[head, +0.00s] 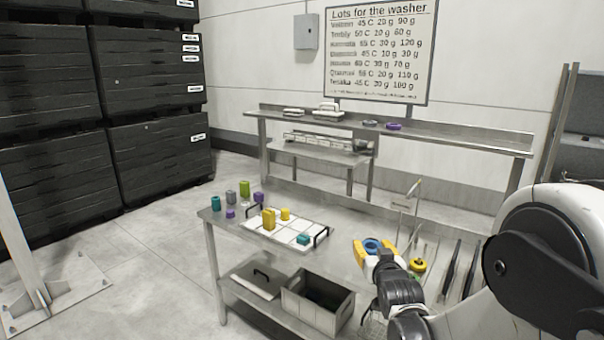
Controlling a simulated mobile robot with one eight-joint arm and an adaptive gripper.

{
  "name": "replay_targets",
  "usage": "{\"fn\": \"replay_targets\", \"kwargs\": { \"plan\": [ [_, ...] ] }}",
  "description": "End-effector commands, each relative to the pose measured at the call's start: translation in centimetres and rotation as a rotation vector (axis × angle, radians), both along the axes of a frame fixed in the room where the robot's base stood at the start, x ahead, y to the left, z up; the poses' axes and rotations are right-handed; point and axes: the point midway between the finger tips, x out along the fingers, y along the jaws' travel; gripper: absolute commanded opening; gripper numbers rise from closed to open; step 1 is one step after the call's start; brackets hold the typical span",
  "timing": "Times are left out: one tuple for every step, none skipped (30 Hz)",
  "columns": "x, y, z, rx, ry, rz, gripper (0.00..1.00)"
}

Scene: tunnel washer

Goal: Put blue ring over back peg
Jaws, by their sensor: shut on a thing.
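My gripper (373,251), with yellow fingers, is shut on the blue ring (372,244) above the right part of the metal table (338,262). The ring shows between and just beyond the fingertips. Right of the gripper are several thin upright rods (406,232), with a yellow ring (418,265) low among them. The ring is held left of these rods, apart from them in the picture. Which rod is the back peg I cannot tell at this size, and my gripper and arm hide part of the area.
A white tray (270,238) with yellow and teal blocks lies left of my gripper. Several coloured cylinders (244,189) stand at the table's left end. Dark long tools (452,268) lie right of the rods. A back shelf (450,138) holds purple rings (393,127).

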Motion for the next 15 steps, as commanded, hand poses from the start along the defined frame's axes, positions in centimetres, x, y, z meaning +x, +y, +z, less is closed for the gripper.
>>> {"fn": "replay_targets", "kwargs": {
  "plan": [
    [-1.7, 0.0, 0.6, 0.0, 0.0, 0.002, 0.25],
    [-2.6, 0.0, 0.8, 0.001, -0.001, 0.003, 0.25],
    [-3.6, 0.0, 1.1, 0.0, -0.001, 0.004, 0.25],
    [-4.2, 0.0, 1.2, 0.0, -0.001, 0.005, 0.25],
    [-4.7, 0.0, 1.4, 0.0, -0.001, 0.006, 0.25],
    [-5.3, 0.1, 1.5, 0.0, -0.001, 0.007, 0.25],
    [-5.6, 0.1, 1.6, 0.001, -0.001, 0.008, 0.25],
    [-5.8, 0.1, 1.6, 0.001, -0.001, 0.008, 0.25],
    [-5.7, 0.1, 1.6, 0.0, -0.001, 0.008, 0.25],
    [-5.5, 0.1, 1.5, 0.0, -0.001, 0.008, 0.25],
    [-5.1, 0.1, 1.5, -0.001, -0.001, 0.007, 0.25],
    [-4.3, 0.1, 1.2, 0.0, -0.001, 0.007, 0.25],
    [-3.4, 0.1, 1.0, -0.001, -0.001, 0.006, 0.25],
    [-2.5, 0.1, 0.7, -0.001, -0.001, 0.004, 0.25],
    [-0.9, 0.0, 0.3, 0.0, -0.001, 0.003, 0.25]
  ]
}}
